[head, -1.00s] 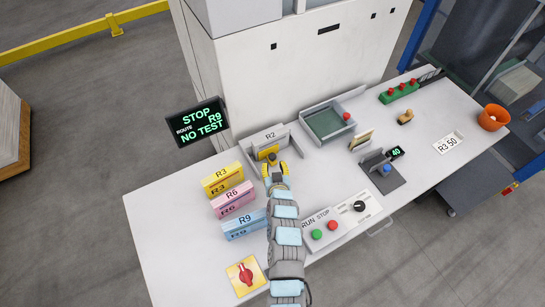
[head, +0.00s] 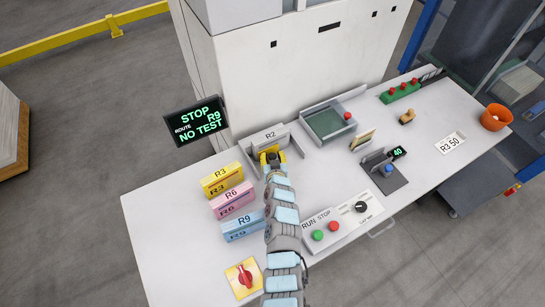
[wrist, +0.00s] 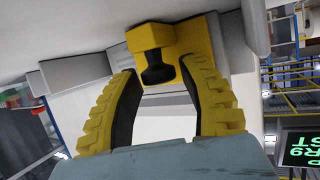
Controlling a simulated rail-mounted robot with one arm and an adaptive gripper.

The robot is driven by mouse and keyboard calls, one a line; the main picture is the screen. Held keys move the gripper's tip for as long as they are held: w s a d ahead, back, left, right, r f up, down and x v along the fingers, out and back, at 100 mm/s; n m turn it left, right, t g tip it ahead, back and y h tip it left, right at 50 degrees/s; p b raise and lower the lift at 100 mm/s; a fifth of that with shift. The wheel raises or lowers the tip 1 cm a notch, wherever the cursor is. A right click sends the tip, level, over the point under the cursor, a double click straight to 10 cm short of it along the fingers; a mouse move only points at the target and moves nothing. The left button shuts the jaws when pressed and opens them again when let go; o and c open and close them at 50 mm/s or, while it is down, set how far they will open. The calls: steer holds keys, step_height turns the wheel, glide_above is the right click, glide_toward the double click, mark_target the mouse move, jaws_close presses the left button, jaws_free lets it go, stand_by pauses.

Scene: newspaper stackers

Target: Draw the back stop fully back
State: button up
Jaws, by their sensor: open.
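My gripper (head: 271,160) is open at the front of the grey holder (head: 294,140) that holds the block marked R2 (head: 268,135). In the wrist view a yellow block (wrist: 148,36) with a dark knob (wrist: 158,72) sits at this holder. The yellow ribbed fingers of my gripper (wrist: 160,68) stand on either side of the knob, with gaps showing. I cannot tell for sure whether this yellow piece belongs to the back stop. In the head view it is mostly hidden by my gripper.
Packs marked R3 (head: 221,181), R6 (head: 232,199) and R9 (head: 243,224) stand left of my arm. A green-floored tray (head: 327,122) and a stand with a blue button (head: 389,168) are to the right. The RUN/STOP panel (head: 340,222) is near the front edge.

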jaws_close()
